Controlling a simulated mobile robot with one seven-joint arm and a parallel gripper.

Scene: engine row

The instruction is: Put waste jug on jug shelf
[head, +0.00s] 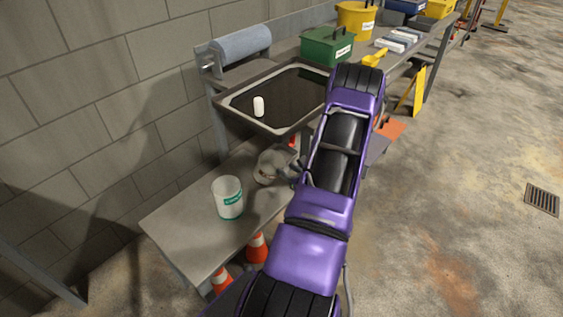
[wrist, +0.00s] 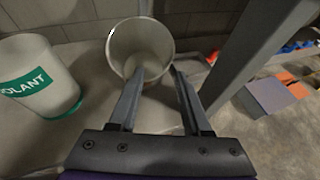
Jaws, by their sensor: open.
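A pale, open-topped container (head: 270,168), perhaps the waste jug, is on the low grey shelf (head: 180,228), partly hidden by my arm. In the wrist view the pale container (wrist: 140,48) shows its open mouth and no readable label. My gripper (wrist: 158,76) is open at this container. The left finger overlaps its near side, and the right finger is beside it; I cannot tell whether either touches. A white jug with a green coolant label (head: 228,198) stands upright to the left, and also shows in the wrist view (wrist: 38,75). No shelf label is readable.
A sink (head: 285,125) with a white cup (head: 258,106) is above the shelf. A grey post (wrist: 245,50) rises close to my gripper's right. Orange cones (head: 256,247) stand below the shelf. The bench behind holds a green box (head: 327,46). The shelf's front left is clear.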

